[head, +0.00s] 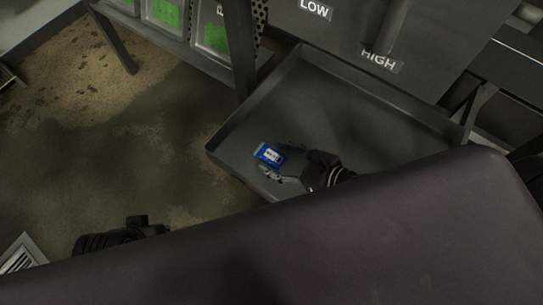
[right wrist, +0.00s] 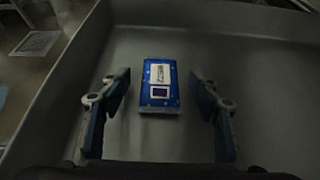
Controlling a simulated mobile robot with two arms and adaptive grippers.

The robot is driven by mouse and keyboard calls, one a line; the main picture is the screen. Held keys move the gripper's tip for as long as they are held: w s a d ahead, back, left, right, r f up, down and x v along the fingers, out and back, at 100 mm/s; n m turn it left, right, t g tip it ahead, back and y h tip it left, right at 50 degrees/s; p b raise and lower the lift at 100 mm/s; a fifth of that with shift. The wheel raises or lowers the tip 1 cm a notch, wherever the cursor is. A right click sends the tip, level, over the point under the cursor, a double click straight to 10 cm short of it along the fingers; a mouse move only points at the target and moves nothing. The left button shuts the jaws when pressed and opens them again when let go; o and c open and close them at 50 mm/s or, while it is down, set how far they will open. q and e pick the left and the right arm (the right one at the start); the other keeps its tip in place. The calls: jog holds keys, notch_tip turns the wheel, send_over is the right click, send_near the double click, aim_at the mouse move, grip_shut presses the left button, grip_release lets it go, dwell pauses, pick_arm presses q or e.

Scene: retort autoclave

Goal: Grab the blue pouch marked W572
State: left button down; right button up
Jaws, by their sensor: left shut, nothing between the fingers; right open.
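The blue pouch (head: 268,154) with a white label lies in a grey tray (head: 335,105) in the head view. In the right wrist view the blue pouch (right wrist: 159,87) lies flat on the tray floor, its printed label too small to read surely. My right gripper (head: 281,160) is open over the tray beside the pouch. In the right wrist view the open fingers of my right gripper (right wrist: 159,112) stand to either side of the pouch, with gaps. My left gripper (head: 150,228) is low at the left in the head view, over the floor, shut and empty, partly hidden by my own body.
The tray's raised walls surround the pouch. Panels marked LOW (head: 314,8) and HIGH (head: 382,60) stand behind it. Bins with green contents (head: 213,38) sit on a rack at upper left. A floor grate (right wrist: 36,43) shows in the right wrist view.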

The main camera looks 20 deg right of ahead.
jog(key=shift+w+a+f, duration=0.15)
jog(key=shift+w+a, duration=0.1)
jog(key=shift+c, duration=0.3)
jog(key=c, duration=1.2)
